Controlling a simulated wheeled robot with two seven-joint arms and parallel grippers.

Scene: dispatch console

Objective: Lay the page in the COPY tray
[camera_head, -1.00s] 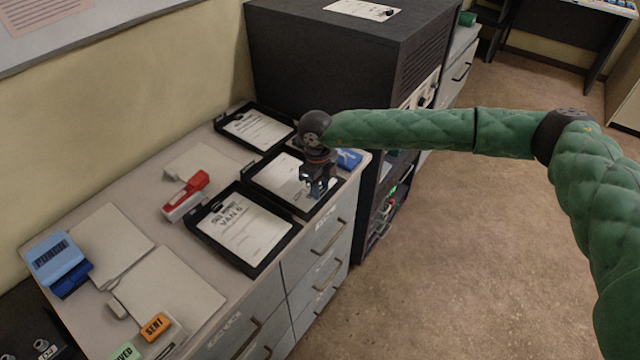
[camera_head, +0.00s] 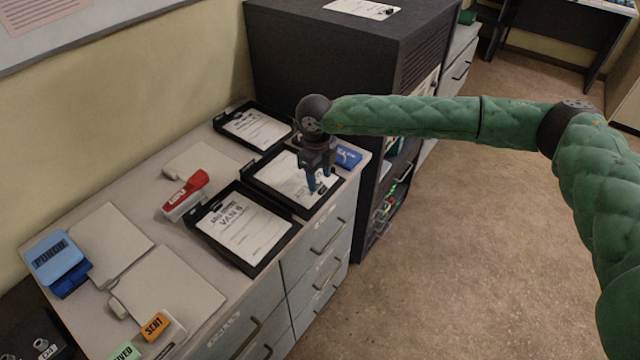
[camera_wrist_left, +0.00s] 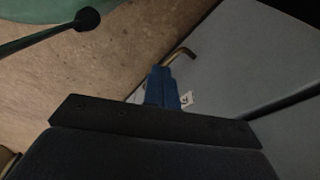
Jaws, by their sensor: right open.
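Three black trays stand in a row on the counter: a back tray (camera_head: 222,123), a middle tray (camera_head: 254,181) and a front tray (camera_head: 247,268). I cannot read which one is marked COPY. A white printed page (camera_head: 285,178) lies in the middle tray, partly hidden by my right gripper. My right gripper (camera_head: 320,188) is open above that tray's right part, pointing down, with nothing seen between its fingers. Pages also lie in the back tray and the front tray, the front one reading VAN 6. My left gripper's blue fingers (camera_wrist_left: 165,88) show in the left wrist view; their gap is unclear.
A blue item (camera_head: 348,157) lies beyond the middle tray, near a tall black cabinet (camera_head: 330,60). A red and white stapler (camera_head: 186,195), a blue punch (camera_head: 57,260), folders (camera_head: 170,285) and stamps (camera_head: 155,326) are on the left part. Open floor lies right of the drawers.

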